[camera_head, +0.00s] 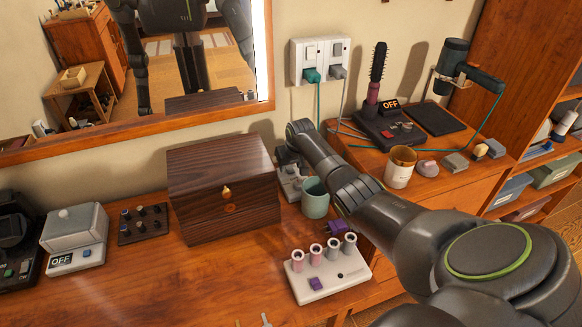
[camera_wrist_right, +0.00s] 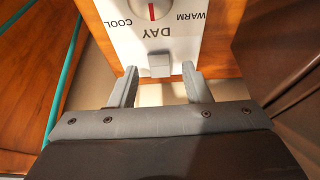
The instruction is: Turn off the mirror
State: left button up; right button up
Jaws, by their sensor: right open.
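The mirror (camera_head: 205,66) hangs on the wall at the upper left in a wooden frame, with a bright white strip along its right edge. In the right wrist view, a white control panel (camera_wrist_right: 186,38) has a dial with a red mark (camera_wrist_right: 152,11), reading COOL, WARM and DAY upside down. A small grey switch (camera_wrist_right: 160,71) sits at the panel's edge. My right gripper (camera_wrist_right: 159,73) is open, its fingers on either side of the switch with gaps. In the head view my right arm reaches behind the mug, and its fingertips are hard to make out. My left gripper is not in view.
A dark wooden box (camera_head: 225,190) stands left of my right gripper. A green mug (camera_head: 315,198) and a white stand with several rollers (camera_head: 328,268) are close to my arm. A wall outlet (camera_head: 320,62) with cables is above; a teal cable (camera_wrist_right: 65,80) runs nearby.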

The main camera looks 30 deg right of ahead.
jog(key=shift+w+f, duration=0.1)
jog(key=shift+f, duration=0.15)
grip_shut()
jog(key=shift+w+f+b, duration=0.1)
jog(key=shift+b, duration=0.5)
jog(key=g+b, duration=0.1)
jog(key=b, duration=0.2)
jog(key=g+b, duration=0.1)
jog(key=b, duration=0.2)
jog(key=shift+w+d+y, duration=0.15)
jog(key=shift+w+y, duration=0.15)
jog(key=shift+r+g+b, duration=0.2)
jog(key=shift+g+b, duration=0.1)
jog(key=shift+b, duration=0.25)
grip_release()
